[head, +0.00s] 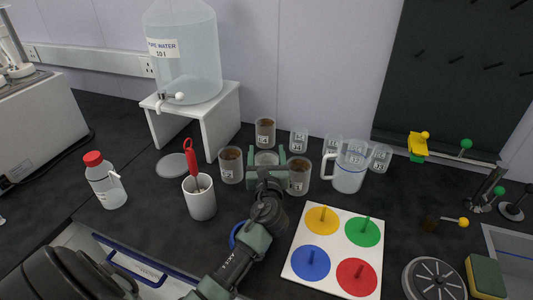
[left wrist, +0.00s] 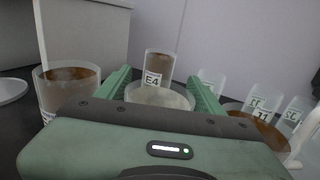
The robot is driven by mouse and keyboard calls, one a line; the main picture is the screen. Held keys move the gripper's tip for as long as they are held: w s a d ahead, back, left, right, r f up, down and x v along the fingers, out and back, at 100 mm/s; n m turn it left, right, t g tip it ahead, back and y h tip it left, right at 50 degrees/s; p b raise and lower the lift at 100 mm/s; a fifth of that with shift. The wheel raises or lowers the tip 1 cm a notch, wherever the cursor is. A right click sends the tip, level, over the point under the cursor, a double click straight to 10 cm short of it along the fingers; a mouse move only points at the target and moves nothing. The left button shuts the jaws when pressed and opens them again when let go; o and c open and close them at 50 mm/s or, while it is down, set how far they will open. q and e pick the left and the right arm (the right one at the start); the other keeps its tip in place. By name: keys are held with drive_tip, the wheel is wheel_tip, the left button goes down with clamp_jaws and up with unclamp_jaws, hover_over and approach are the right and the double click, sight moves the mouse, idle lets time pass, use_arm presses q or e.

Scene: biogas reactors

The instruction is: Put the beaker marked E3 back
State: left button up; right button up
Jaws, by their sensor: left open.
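My left gripper (head: 267,158) is open, its two green fingers on either side of a beaker with pale contents (head: 266,157). In the left wrist view the pale beaker (left wrist: 160,97) sits low between the fingers (left wrist: 160,88); its marking is hidden, so I cannot tell whether it is E3. A brown-filled beaker marked E4 (left wrist: 158,65) stands just behind it, also in the head view (head: 265,133). Brown-filled beakers stand left (head: 230,166) and right (head: 298,176) of the gripper; their labels are too small to read. My right gripper is not in view.
Several clear labelled beakers (head: 299,140) and a measuring jug (head: 349,167) stand to the right. A white mug with a red-handled tool (head: 200,200) and a red-capped bottle (head: 105,182) are left. A peg board (head: 333,250) lies in front right. A water tank (head: 183,60) stands behind.

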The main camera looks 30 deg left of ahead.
use_arm(q)
drive_tip(key=shift+s+d, duration=0.25)
drive_tip(key=shift+s, duration=0.05)
drive_tip(key=b+v, duration=0.1)
drive_tip(key=v, duration=1)
drive_tip(key=shift+s+r, duration=0.1)
drive_tip(key=shift+s, duration=0.05)
